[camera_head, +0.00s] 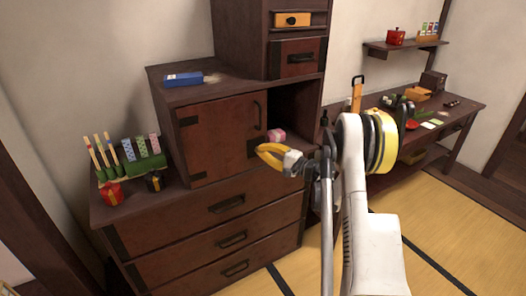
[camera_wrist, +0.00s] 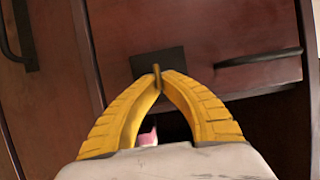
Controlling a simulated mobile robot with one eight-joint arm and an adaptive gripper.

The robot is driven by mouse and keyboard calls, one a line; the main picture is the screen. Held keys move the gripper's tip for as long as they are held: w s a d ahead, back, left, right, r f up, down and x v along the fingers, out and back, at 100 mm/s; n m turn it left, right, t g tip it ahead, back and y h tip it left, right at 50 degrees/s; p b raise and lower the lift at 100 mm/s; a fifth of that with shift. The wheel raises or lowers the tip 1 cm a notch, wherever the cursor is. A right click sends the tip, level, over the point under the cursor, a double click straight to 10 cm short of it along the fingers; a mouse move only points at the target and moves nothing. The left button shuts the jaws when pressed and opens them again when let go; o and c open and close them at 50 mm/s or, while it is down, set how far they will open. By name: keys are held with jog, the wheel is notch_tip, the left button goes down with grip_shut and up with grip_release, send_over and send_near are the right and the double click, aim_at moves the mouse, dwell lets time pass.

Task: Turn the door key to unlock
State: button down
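The brown cabinet door (camera_head: 217,137) is closed, with a dark lock plate (camera_wrist: 170,62) at its lower right corner in the head view. A small brass key (camera_wrist: 157,70) stands out from this plate in the wrist view. My gripper (camera_wrist: 157,77) has its two yellow fingertips drawn together with the key between them. In the head view my gripper (camera_head: 258,149) is in front of the plate and hides the key. The key looks upright in the wrist picture; how far it is turned cannot be told.
The door handle (camera_wrist: 260,58) is close to the lock. Drawers (camera_head: 225,205) lie below. A blue box (camera_head: 183,79) is on the cabinet top; a side table (camera_head: 452,112) stands right.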

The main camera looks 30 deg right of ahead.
dwell(0.3)
jog(key=c, duration=1.6)
grip_release()
jog(key=v, duration=1.2)
jog(key=shift+a, duration=0.1)
